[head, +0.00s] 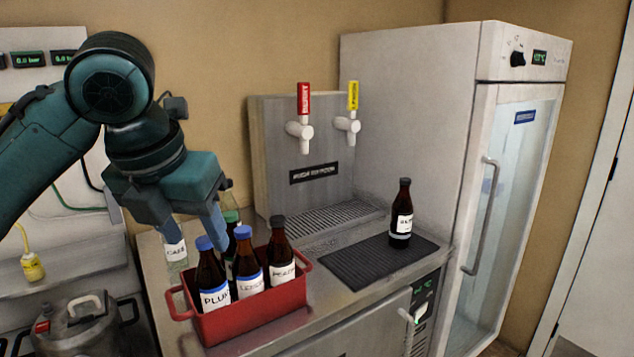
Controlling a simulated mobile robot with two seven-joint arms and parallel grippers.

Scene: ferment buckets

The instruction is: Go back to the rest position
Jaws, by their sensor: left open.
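My left gripper (196,238) comes in from the left and points down, open and empty, just behind the bottles at the left end of the red crate. The red crate (258,325) stands on the steel counter and holds several dark bottles, among them a blue-capped one labelled PLU (215,299), another blue-capped one (249,282) and a dark-capped one (282,274). A pale bottle (176,251) stands behind the crate, partly hidden by the gripper. A greenish bottle (231,215) shows partly behind the fingers. My right gripper is not in view.
One dark bottle (402,224) stands upright on a black mat (365,263) to the right. A tap unit (275,150) with red and yellow handles stands behind. A tall glass-door fridge (515,200) is at the right. A grey keg (82,325) is at the lower left.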

